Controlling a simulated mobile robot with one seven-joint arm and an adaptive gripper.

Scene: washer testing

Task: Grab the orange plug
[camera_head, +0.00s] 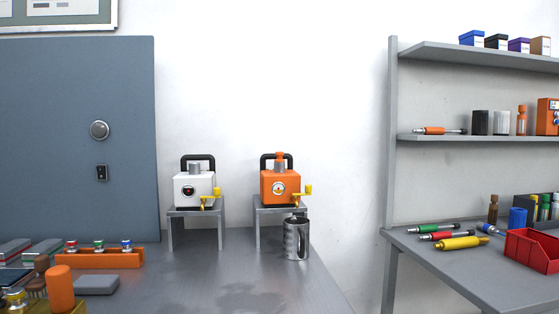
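Several orange things show in the head view, and I cannot tell for certain which is the plug. An orange cylinder with a rounded top (60,288) stands at the lower left, near the front edge of the picture. A small orange cap (280,155) sits on top of the orange machine (280,187), on a grey neck. A small orange bottle-like piece (522,120) stands on the right shelf. My gripper is not in view, and nothing is seen holding any of these.
A white machine (194,189) stands on a metal stand left of the orange one. A metal jug (296,239) stands before the orange machine. An orange rack (100,259) and grey block (96,284) lie left. The table's middle is clear. A red bin (530,250) is right.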

